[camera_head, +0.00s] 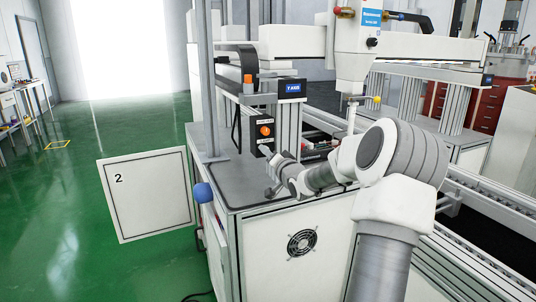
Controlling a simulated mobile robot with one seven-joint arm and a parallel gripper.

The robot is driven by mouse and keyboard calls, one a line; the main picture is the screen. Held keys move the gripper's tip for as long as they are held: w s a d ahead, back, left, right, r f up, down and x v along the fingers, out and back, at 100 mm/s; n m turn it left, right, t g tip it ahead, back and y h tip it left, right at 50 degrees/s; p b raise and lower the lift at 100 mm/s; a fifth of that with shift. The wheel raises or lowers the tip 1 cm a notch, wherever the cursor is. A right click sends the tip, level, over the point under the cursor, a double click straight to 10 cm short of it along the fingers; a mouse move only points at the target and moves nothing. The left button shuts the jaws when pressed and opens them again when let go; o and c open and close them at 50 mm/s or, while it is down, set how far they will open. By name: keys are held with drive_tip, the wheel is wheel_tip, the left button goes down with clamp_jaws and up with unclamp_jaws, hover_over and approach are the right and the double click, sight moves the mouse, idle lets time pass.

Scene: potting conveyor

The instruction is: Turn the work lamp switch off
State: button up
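A dark switch box (264,132) with a round orange knob and small pale labels stands on the grey top of the machine cabinet, in front of an upright profile. I take it for the work lamp switch; the labels are too small to read and the knob's setting cannot be told. My arm reaches in from the right. My gripper (276,170) is just below and in front of the box, close to it in the picture. Whether it touches the box cannot be told. Its fingers are small and partly merged with the wrist, so their opening is unclear.
A white panel marked 2 (148,194) stands out left of the cabinet (270,250). A blue rounded knob (203,192) is at the cabinet's left edge. A white gantry (290,42) spans above, and a conveyor (480,210) runs at right. Green floor (75,245) is open at left.

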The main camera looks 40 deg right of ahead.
clamp_jaws()
drive_tip(key=shift+n, duration=0.4)
drive_tip(key=n+b, duration=0.6)
drive_tip(key=n, duration=0.5)
drive_tip(key=shift+d+n, duration=0.1)
drive_tip(key=shift+n, duration=0.2)
drive_tip(key=o, duration=0.5)
unclamp_jaws()
drive_tip(key=shift+o, duration=0.2)
drive_tip(key=shift+s, duration=0.15)
